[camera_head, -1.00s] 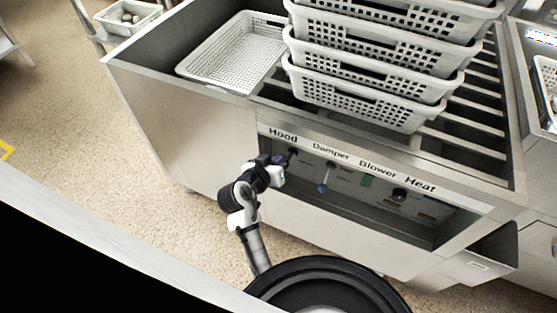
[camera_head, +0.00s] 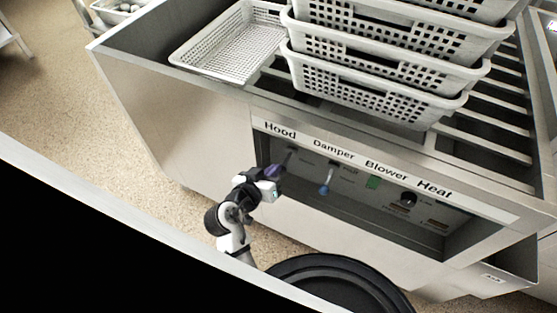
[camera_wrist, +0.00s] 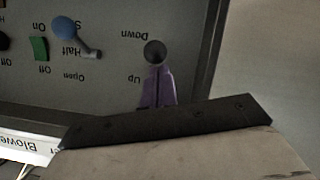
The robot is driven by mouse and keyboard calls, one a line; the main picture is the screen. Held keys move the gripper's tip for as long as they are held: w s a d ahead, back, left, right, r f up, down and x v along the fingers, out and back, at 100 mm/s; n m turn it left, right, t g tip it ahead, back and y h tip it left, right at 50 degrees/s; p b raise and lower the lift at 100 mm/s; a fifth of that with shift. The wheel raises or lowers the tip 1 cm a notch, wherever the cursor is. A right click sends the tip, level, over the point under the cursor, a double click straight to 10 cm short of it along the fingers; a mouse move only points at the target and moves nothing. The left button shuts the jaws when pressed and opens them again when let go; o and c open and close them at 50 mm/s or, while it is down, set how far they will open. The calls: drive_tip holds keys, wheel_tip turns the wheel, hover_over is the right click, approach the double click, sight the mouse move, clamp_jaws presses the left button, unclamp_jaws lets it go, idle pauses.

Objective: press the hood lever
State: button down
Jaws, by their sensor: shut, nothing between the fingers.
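The hood lever (camera_head: 288,157) is a dark stick in the panel recess under the "Hood" label (camera_head: 281,131). In the wrist view its round dark knob (camera_wrist: 154,52) shows between the words "Down" and "Up". My gripper (camera_head: 279,168) has purple fingers and is shut and empty. In the wrist view the fingertips (camera_wrist: 157,70) are right by the knob, on the side of "Up". I cannot tell whether they touch it. The lever's shaft behind the knob is hidden in the wrist view.
To the right of the hood lever are the blue-tipped damper lever (camera_head: 325,188), the green blower switch (camera_head: 373,182) and the black heat knob (camera_head: 408,199). The recess has a metal frame around it. Stacked white baskets (camera_head: 375,90) stand on top.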

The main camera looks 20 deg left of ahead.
drive_tip(key=shift+s+r+p, duration=0.15)
drive_tip(key=shift+r+p, duration=0.8)
drive_tip(key=shift+f, duration=0.1)
